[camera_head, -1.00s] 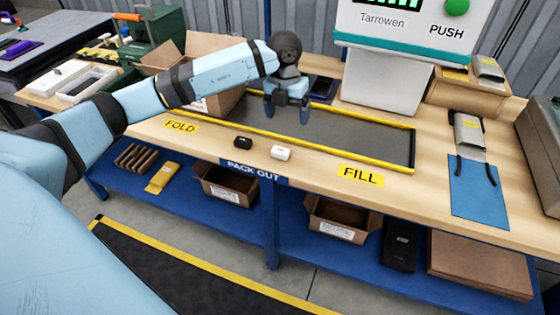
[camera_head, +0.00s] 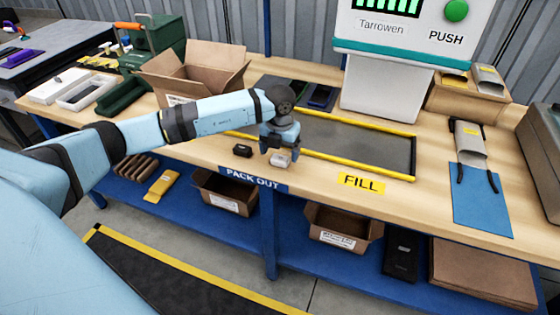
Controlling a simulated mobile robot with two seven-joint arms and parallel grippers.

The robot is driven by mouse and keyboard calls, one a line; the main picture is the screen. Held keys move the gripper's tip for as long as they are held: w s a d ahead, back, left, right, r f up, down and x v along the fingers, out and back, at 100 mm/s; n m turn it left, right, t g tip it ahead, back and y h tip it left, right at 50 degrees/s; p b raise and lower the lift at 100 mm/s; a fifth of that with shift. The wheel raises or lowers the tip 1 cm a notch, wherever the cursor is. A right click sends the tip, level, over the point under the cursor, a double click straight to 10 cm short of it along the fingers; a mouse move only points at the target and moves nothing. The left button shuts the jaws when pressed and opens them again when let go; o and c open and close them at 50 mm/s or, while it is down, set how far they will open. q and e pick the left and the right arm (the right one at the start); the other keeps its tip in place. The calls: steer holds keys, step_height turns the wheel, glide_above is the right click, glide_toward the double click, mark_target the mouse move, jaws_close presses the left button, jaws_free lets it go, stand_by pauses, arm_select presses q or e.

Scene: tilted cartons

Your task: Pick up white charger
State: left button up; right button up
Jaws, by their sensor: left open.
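The white charger (camera_head: 281,160) is a small white block on the wooden bench top (camera_head: 320,172), near the front edge above the "PACK OUT" label. My left gripper (camera_head: 280,149) is open and points down right over the charger. Its fingers overlap the upper part of the charger in the head view, and I cannot tell whether they touch it. A small black block (camera_head: 242,151) lies just left of the charger. My right gripper is not in view.
A yellow-edged grey mat (camera_head: 360,145) lies behind and right of the gripper. An open carton (camera_head: 195,75) stands at the back left. A white Tarrowen machine (camera_head: 385,85) stands at the back. The bench is clear around the "FILL" label (camera_head: 361,182).

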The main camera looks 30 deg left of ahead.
arm_select(q)
step_height(320, 180, down, 2)
steer(key=shift+f, duration=0.1)
steer(key=c, duration=1)
steer(key=shift+r, duration=0.2)
